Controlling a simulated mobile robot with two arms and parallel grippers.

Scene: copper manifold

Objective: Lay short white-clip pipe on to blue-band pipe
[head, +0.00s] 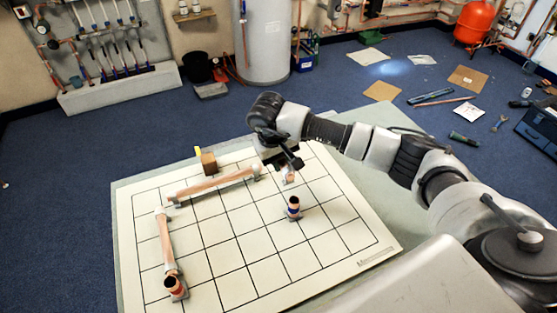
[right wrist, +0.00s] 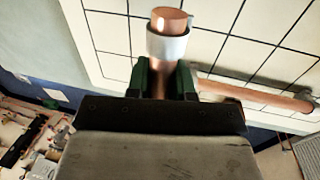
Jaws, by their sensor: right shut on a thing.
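The short copper pipe with a white clip (right wrist: 167,46) is held between the dark green jaws of my right gripper (right wrist: 163,80). In the head view its end (head: 289,177) shows just under my right gripper (head: 281,163), which hides the rest. The blue-band pipe (head: 294,209) is a short upright copper piece with a dark top, standing on the gridded board (head: 246,246). The held pipe is behind and above the blue-band pipe, apart from it in the picture. My left gripper is not in view.
A long copper pipe (head: 215,184) lies across the back of the board, and another (head: 166,242) runs along the left. A red-band upright piece (head: 175,287) stands front left.

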